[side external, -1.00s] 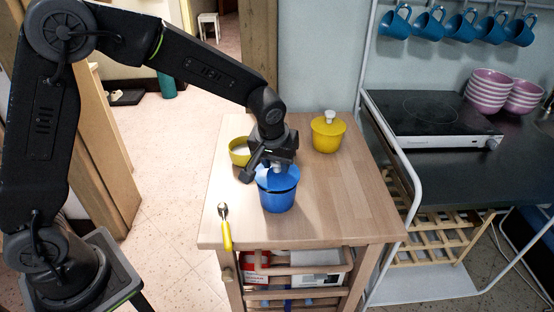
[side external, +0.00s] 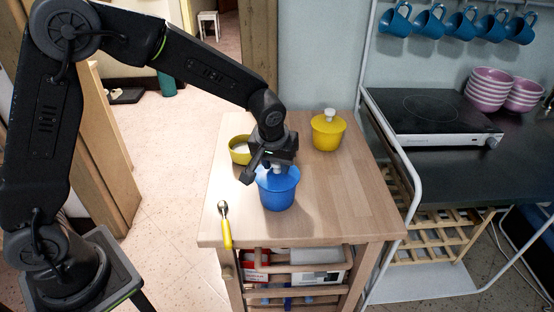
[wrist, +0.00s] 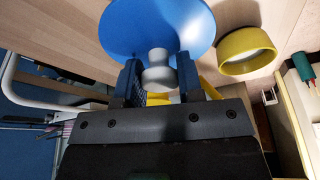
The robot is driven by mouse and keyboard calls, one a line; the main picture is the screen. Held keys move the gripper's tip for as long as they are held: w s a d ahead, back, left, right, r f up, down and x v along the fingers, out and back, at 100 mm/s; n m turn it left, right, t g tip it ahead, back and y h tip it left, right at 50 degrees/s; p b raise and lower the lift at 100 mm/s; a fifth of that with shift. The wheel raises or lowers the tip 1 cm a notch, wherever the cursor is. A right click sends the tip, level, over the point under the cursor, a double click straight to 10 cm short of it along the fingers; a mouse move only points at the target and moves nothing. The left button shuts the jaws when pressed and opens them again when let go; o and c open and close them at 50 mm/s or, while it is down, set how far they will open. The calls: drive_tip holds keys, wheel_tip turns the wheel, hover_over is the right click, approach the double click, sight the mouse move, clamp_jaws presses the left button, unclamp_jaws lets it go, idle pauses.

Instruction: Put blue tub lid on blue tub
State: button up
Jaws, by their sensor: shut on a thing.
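The blue tub (side external: 280,196) stands on the wooden trolley top. The blue lid (side external: 277,173) is at the tub's mouth and looks seated or nearly so; I cannot tell whether it is fully down. In the wrist view the blue lid (wrist: 157,22) fills the top, with its pale grey knob (wrist: 158,72) between my fingers. My gripper (wrist: 160,85) is shut on that knob. In the side view my gripper (side external: 272,163) is directly above the tub and hides part of the lid.
An open yellow tub (side external: 239,150) with white contents stands behind and left; it also shows in the wrist view (wrist: 247,54). A lidded yellow tub (side external: 328,132) is at the back. A yellow-handled spoon (side external: 225,228) lies front left. The right side of the wooden top (side external: 345,195) is clear.

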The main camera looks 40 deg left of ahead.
drive_tip(key=shift+f, duration=0.25)
drive_tip(key=o, duration=1)
drive_tip(key=shift+v, duration=6.95)
drive_tip(key=shift+a, duration=0.1)
